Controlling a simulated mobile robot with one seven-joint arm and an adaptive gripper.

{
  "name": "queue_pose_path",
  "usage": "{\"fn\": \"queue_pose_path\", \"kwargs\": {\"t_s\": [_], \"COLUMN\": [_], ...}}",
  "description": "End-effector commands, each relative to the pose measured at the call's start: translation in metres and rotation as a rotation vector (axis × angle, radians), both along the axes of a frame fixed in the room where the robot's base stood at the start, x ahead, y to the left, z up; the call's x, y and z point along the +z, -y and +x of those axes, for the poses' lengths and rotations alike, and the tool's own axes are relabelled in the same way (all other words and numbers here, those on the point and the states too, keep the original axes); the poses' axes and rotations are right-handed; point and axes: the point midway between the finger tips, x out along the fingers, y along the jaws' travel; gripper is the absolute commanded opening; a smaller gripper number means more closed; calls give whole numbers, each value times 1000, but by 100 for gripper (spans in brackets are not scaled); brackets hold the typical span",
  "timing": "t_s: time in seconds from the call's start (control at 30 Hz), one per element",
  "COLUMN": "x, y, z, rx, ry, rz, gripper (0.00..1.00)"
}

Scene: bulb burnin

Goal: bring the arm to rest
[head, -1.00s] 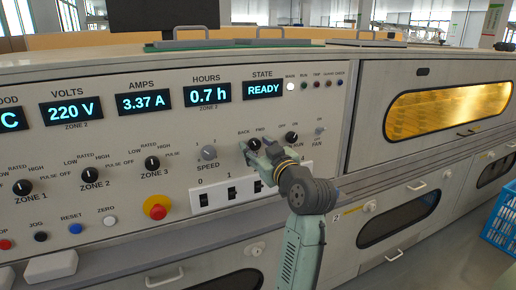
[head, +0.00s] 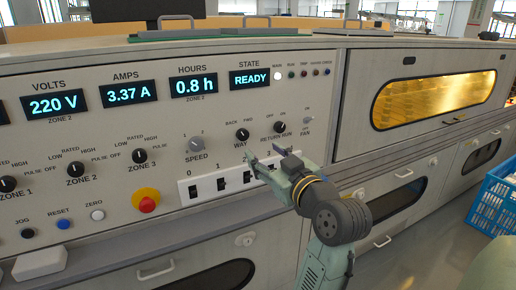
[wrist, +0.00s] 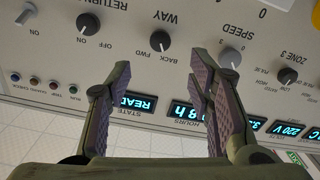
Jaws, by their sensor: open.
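My gripper (head: 262,160) is in front of the grey control panel (head: 100,130), just below the WAY knob (head: 242,134) and above the row of rocker switches (head: 222,183). In the wrist view my gripper (wrist: 163,82) has its two jaws apart with nothing between them. The WAY knob (wrist: 160,41) shows beyond the fingertips, apart from them. The RETURN RUN knob (head: 280,128) is right of the WAY knob in the head view. The displays read 220 V, 3.37 A, 0.8 h and READY. Part of the switch row is hidden behind my gripper.
A red emergency button (head: 146,204) on a yellow base sits lower left on the panel. A glowing oven window (head: 435,99) is at the right. A blue crate (head: 494,200) stands at the far right. The open floor (head: 420,235) shows at the lower right.

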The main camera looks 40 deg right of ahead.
Motion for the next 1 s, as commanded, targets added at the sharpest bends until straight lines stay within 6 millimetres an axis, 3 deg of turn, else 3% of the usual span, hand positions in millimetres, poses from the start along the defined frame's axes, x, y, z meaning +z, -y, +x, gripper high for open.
{"fn": "queue_pose_path", "kwargs": {"t_s": [0.2, 0.73, 0.87, 0.97, 1.0], "x": [0, 1, 11, 28, 36], "y": [-3, -6, -34, -81, -106], "z": [-9, -4, 27, 68, 85], "rx": [1, 7, 54, 127, 162], "ry": [0, 4, 39, 99, 131], "rz": [0, -1, -9, -19, -23], "gripper": [48, 48, 48, 48, 48]}}
